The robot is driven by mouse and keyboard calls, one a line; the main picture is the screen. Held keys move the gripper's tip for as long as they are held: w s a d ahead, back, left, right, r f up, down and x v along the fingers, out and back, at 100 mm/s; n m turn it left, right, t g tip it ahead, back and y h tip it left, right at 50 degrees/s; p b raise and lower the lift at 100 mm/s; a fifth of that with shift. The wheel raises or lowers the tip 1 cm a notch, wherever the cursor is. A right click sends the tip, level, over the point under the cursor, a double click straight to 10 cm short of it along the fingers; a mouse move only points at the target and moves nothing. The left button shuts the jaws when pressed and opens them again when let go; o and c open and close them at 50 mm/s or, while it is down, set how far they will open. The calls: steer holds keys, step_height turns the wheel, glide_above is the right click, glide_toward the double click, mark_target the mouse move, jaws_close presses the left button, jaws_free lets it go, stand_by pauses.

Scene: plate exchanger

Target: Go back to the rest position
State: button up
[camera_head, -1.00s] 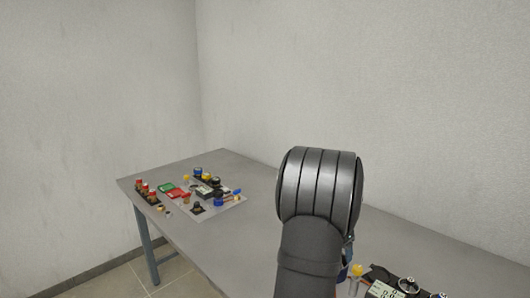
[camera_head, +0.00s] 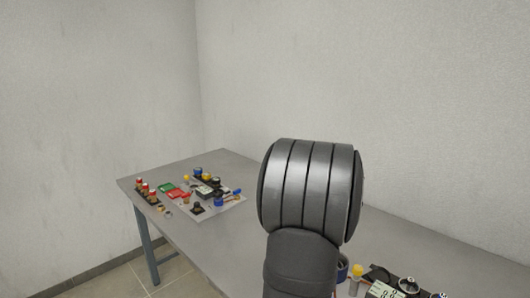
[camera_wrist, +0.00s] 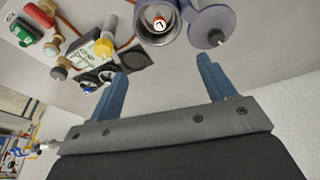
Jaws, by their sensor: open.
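My gripper (camera_wrist: 160,82) shows in the wrist view with its two blue fingers spread wide and nothing between them. It is above the grey table (camera_head: 395,226), apart from the parts there. In the head view my arm's large grey joint hides the gripper. Ahead of the fingers in the wrist view is a round grey-blue cup (camera_wrist: 158,38) with a small white-and-orange item inside. A second grey-blue round part with a dark knob (camera_wrist: 215,38) stands beside it.
A board (camera_head: 228,208) with several coloured parts lies at the table's far left. A display unit (camera_head: 383,290), a yellow-capped part (camera_head: 357,270) and dark gauges sit at the lower right. The table between them is mostly bare. Walls stand behind and left.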

steer(key=x, duration=1)
steer(key=shift+s+f, duration=0.15)
steer(key=shift+f, duration=0.1)
steer(key=s+d+r, duration=0.7)
steer(key=s+r, duration=0.2)
steer(key=r, duration=0.3)
steer(key=s+d+f, duration=0.3)
steer(key=d+f, duration=0.5)
steer(key=d, duration=0.5)
steer(key=w+a+f, duration=0.1)
steer(key=w+f, duration=0.1)
steer(key=w, duration=0.1)
steer(key=w+a+f, duration=0.2)
steer(key=w, duration=0.1)
steer(key=w+a+f, duration=0.1)
steer(key=w+f, duration=0.1)
steer(key=w, duration=0.1)
steer(key=shift+w+a+f, duration=0.15)
steer(key=shift+w+a, duration=0.15)
steer(key=shift+w+a+f, duration=0.15)
steer(key=shift+w+f, duration=0.25)
steer(key=shift+f, duration=0.1)
steer(key=shift+o, duration=0.2)
